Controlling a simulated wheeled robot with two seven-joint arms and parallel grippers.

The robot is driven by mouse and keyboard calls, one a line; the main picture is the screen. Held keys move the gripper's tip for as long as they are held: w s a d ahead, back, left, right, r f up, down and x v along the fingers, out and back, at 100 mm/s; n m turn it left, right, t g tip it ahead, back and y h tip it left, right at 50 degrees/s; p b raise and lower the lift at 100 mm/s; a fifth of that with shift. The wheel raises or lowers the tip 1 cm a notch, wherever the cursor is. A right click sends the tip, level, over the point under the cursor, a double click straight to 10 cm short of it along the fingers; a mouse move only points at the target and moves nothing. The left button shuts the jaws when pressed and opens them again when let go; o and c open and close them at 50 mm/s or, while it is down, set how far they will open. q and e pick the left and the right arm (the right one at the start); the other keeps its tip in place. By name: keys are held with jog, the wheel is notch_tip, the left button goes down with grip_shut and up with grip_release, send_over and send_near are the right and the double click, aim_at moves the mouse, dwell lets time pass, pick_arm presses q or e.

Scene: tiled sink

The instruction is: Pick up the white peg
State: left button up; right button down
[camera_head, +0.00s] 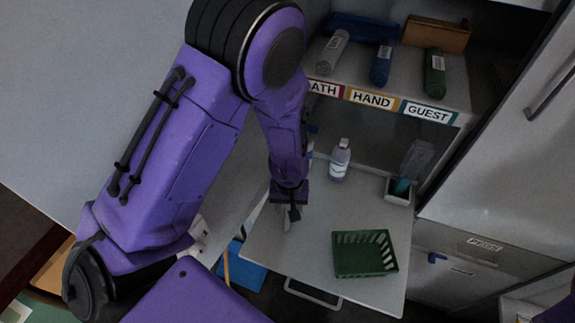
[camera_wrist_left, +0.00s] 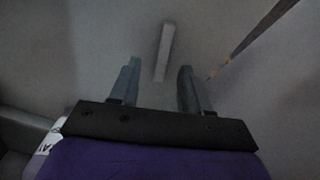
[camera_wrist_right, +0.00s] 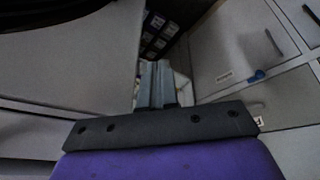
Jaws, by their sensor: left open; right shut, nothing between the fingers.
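The white peg (camera_wrist_left: 165,52) is a pale, slim bar lying on a grey surface in the left wrist view. It shows between and just beyond the fingertips of my left gripper (camera_wrist_left: 159,70), which is open and apart from it. In the head view my left gripper (camera_head: 287,214) points down over the left part of the light shelf (camera_head: 310,255); there I cannot tell the peg from the fingers. My right gripper (camera_wrist_right: 155,72) is shut and empty in the right wrist view, in front of grey cabinet fronts.
A green basket (camera_head: 364,254) stands on the shelf to the right of my left gripper. A bottle (camera_head: 340,160) and a small container (camera_head: 399,190) stand farther back. Rolled towels lie on the upper shelf above the HAND label (camera_head: 371,99). A cabinet (camera_head: 505,150) bounds the right side.

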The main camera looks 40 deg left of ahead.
aim_at(288, 218)
pick_arm(q)
jog(key=f, duration=0.3)
jog(key=shift+a+f+p, duration=0.2)
jog(key=shift+f+p, duration=0.1)
jog(key=shift+f, duration=0.1)
grip_shut()
jog(key=shift+r, duration=0.15)
